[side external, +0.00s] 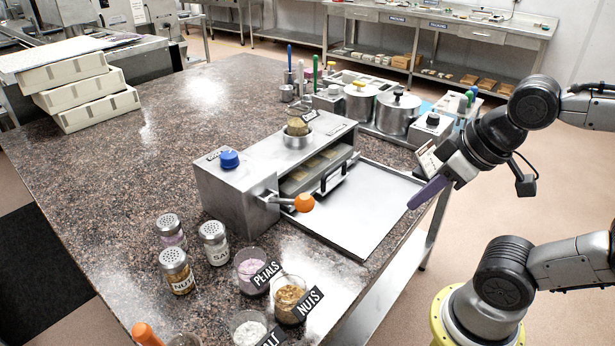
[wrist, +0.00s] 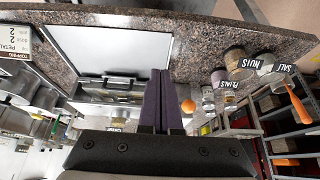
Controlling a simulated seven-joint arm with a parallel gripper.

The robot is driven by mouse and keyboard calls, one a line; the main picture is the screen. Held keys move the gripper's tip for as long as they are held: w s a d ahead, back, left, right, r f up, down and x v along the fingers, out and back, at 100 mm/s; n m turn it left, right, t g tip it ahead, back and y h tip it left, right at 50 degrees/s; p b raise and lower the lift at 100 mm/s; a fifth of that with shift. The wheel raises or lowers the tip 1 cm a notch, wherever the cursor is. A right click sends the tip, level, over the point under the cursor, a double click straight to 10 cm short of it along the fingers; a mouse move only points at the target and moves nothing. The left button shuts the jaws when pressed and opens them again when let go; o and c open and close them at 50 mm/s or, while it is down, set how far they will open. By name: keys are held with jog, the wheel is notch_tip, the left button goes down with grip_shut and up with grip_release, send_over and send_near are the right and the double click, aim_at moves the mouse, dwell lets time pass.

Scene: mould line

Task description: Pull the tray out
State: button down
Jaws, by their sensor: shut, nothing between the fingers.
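The tray (side external: 300,184) sits inside a steel box (side external: 238,195) on the counter. Its front, with a dark bar handle (side external: 333,178), shows at the box's open side, and pale pieces lie in it. The handle also shows in the wrist view (wrist: 120,82), left of my fingers. My gripper (side external: 412,205) has purple fingers, shut and empty. It hangs above the right edge of a flat steel plate (side external: 365,215), apart from the handle. In the wrist view the shut fingers (wrist: 160,72) point towards the plate. The tray's rear is hidden inside the box.
An orange-knobbed lever (side external: 304,202) sticks out beside the opening. A metal cup (side external: 297,139) stands on the box. Shakers (side external: 213,243) and labelled jars (side external: 290,302) stand at the front; pots (side external: 398,113) stand behind. The plate before the opening is clear.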

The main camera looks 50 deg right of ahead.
dwell(0.4)
jog(key=c, duration=1.2)
grip_release()
jog(key=shift+o, duration=1.3)
jog(key=shift+s+m, duration=0.1)
jog(key=shift+m, duration=0.5)
jog(key=shift+o, duration=0.5)
jog(key=w+r+m, duration=0.5)
jog(key=r+m, duration=0.1)
jog(key=shift+d+m, duration=0.25)
jog(key=shift+m, duration=0.05)
jog(key=m+g, duration=0.3)
jog(key=m, duration=0.7)
send_over(334, 167)
jog(key=s, duration=0.3)
jog(key=s+x, duration=0.1)
jog(key=x, duration=1.5)
jog(key=shift+f, duration=0.25)
jog(key=shift+c, duration=0.2)
